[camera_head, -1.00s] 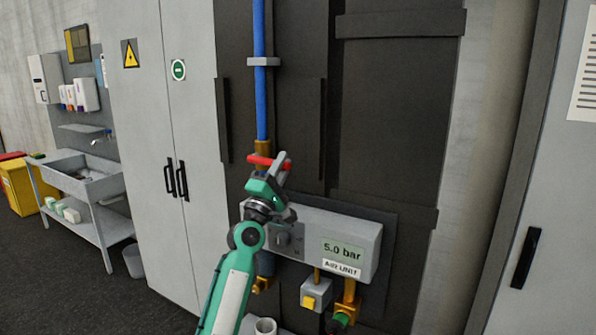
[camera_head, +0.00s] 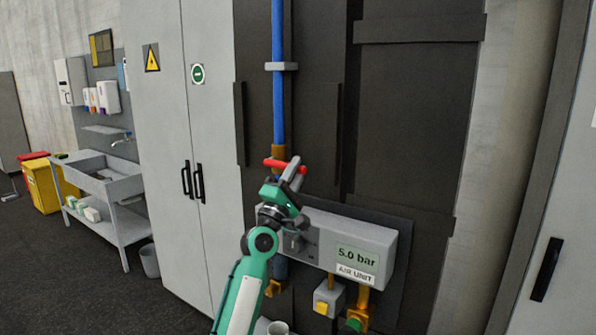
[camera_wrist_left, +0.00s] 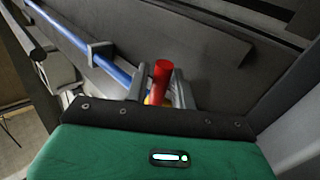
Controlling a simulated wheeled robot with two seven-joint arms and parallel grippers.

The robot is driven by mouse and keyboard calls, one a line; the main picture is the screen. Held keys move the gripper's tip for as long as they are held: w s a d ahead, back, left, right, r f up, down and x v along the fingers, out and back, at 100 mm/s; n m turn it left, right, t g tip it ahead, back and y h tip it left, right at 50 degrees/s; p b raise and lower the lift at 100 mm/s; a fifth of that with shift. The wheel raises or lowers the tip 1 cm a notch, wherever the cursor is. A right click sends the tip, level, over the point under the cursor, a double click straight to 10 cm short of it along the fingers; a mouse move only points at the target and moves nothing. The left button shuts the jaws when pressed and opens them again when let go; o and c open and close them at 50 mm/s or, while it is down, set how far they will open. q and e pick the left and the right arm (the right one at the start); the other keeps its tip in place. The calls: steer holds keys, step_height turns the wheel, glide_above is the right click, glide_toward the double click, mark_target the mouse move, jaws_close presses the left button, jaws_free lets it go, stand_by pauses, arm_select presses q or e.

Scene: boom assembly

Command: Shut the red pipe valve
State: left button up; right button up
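The red valve handle (camera_head: 272,163) is a bar on the brass fitting under the blue pipe (camera_head: 278,100). It points roughly sideways, across the pipe. My left gripper (camera_head: 297,168) is at the handle's right part, with red showing on both sides of the fingers. In the left wrist view the red handle (camera_wrist_left: 161,80) stands between the two grey fingers (camera_wrist_left: 160,90), which sit close on either side of it. The gripper looks shut on it, though the contact faces are hidden. My right gripper is in neither view.
Just below is a grey air unit (camera_head: 345,243) reading 5.0 bar, with a yellow-buttoned box (camera_head: 327,297) under it. A grey cabinet (camera_head: 165,130) stands left, with a sink (camera_head: 105,180) beyond. Dark wall panels (camera_head: 400,110) lie behind the pipe.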

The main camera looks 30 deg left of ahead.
arm_select(q)
steer(key=b+v, duration=0.5)
steer(key=v, duration=0.7)
steer(key=shift+s+f, duration=0.2)
steer(key=shift+s, duration=0.15)
